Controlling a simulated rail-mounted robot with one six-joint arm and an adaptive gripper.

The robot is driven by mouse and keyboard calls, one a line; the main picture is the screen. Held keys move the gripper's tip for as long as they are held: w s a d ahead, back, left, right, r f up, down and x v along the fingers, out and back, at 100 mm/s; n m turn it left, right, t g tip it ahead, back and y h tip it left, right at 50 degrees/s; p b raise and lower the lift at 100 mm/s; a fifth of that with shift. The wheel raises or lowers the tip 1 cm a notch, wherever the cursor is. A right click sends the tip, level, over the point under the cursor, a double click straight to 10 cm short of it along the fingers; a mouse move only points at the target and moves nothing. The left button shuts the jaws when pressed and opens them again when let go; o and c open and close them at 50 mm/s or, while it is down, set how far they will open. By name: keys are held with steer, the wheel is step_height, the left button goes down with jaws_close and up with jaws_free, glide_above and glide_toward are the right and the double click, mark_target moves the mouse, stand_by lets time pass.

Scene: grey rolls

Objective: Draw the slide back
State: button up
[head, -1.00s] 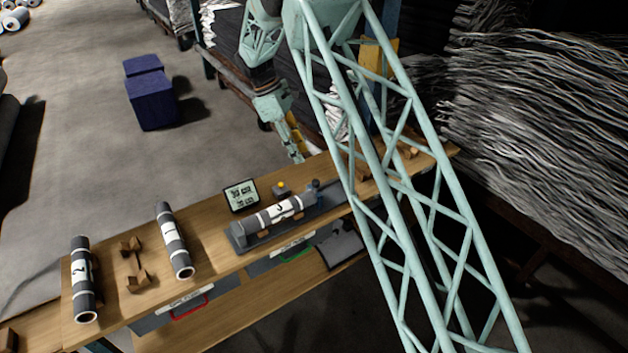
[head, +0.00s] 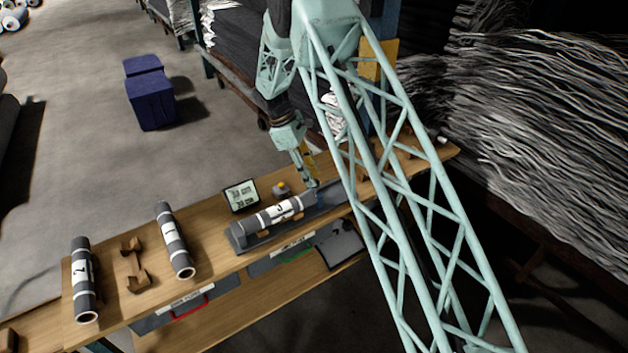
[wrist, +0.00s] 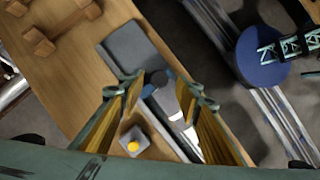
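The measuring bench unit holds a grey roll marked 3 (head: 277,212) on a long dark bed (head: 240,240). A blue-grey slide (head: 324,198) stands at the roll's right end, partly hidden by my gripper (head: 313,184). My gripper (wrist: 167,90) is open, with a finger on either side of the slide. I cannot tell whether either finger touches it.
A display (head: 241,196) and a yellow button on a grey box (head: 281,188) stand behind the roll. The button box (wrist: 134,143) is close to one finger. Rolls marked 2 (head: 83,280) and 1 (head: 174,241) lie left, with wooden cradles (head: 132,264) between them.

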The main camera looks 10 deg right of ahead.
mark_target(314, 192)
steer(key=shift+x, duration=1.3)
jaws_close()
steer(key=shift+w, duration=0.1)
